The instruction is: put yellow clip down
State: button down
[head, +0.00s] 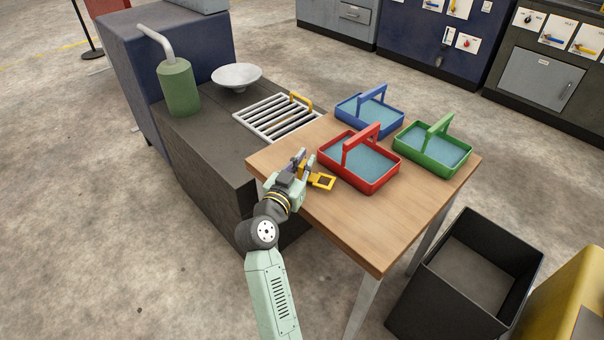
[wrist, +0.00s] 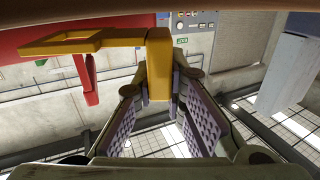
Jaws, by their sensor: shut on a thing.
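The yellow clip (head: 322,182) is a flat piece with a square frame at one end. My gripper (head: 303,168) is shut on it, at the left part of the wooden table (head: 355,235), just left of the red basket (head: 372,184). In the wrist view the clip (wrist: 158,62) sits between the fingertips of my gripper (wrist: 160,95), its frame reaching out to the left. I cannot tell whether the clip touches the tabletop. Part of the red basket (wrist: 88,80) shows behind the clip in the wrist view.
A blue basket (head: 370,108) and a green basket (head: 434,148) stand farther back on the table. A slatted rack (head: 270,120) with a yellow handle (head: 301,101) lies behind my gripper. The table's front part is clear. A black bin (head: 440,300) stands at the right.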

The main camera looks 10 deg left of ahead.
jog(key=shift+f+b, duration=0.75)
jog(key=shift+f, duration=0.05)
jog(key=shift+r, duration=0.15)
jog(key=shift+p, duration=0.3)
jog(key=c, duration=1.6)
grip_release()
jog(key=shift+c, duration=0.2)
jog(key=shift+b, duration=0.35)
jog(key=v, duration=1.2)
